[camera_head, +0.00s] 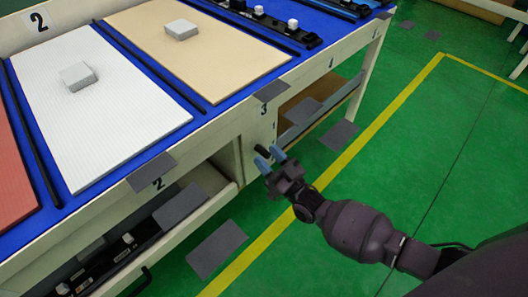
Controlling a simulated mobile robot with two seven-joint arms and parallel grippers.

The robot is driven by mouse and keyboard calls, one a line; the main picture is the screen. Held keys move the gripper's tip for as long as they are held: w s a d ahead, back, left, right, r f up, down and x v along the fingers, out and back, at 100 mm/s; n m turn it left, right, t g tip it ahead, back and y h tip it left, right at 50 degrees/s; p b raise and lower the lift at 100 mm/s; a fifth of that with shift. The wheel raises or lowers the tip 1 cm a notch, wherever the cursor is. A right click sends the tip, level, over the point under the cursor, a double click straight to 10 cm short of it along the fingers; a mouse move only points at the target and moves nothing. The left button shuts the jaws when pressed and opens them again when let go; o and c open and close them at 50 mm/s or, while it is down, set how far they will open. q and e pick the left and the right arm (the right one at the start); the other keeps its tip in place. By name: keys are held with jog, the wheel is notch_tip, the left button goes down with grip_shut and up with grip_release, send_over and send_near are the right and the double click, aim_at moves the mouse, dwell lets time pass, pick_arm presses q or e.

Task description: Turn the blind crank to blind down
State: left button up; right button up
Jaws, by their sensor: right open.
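My right gripper (270,160) reaches in from the lower right, with blue fingertips apart. It is in front of the bench's pale front post, close to it. A small dark rounded piece (261,150) shows right at the fingertips; I cannot tell whether it is a handle on the bench or touches the fingers. No blind or blind crank can be made out for certain. My left gripper is not in view.
The blue-topped bench (204,118) fills the left, carrying a white board (120,125), a tan board (225,65) and grey blocks. An open drawer (165,240) juts out at lower left. Green floor with a yellow line (400,97) is clear at right.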

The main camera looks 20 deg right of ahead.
jog(key=shift+x, duration=0.85)
jog(key=c, duration=0.8)
jog(key=shift+c, duration=0.2)
jog(key=shift+m, duration=0.5)
jog(key=m, duration=0.1)
jog(key=m+h, duration=0.2)
jog(key=shift+w+d+r+p, duration=0.15)
jog(key=shift+d+r+p, duration=0.1)
jog(key=shift+d+p, duration=0.15)
jog(key=shift+w+d+m+h+p, duration=0.1)
jog(key=shift+d+m+h+p, duration=0.2)
jog(key=shift+m+h, duration=0.7)
jog(key=shift+w+d+m+h+p, duration=0.15)
jog(key=shift+d+m+h, duration=0.2)
jog(key=shift+m, duration=1.25)
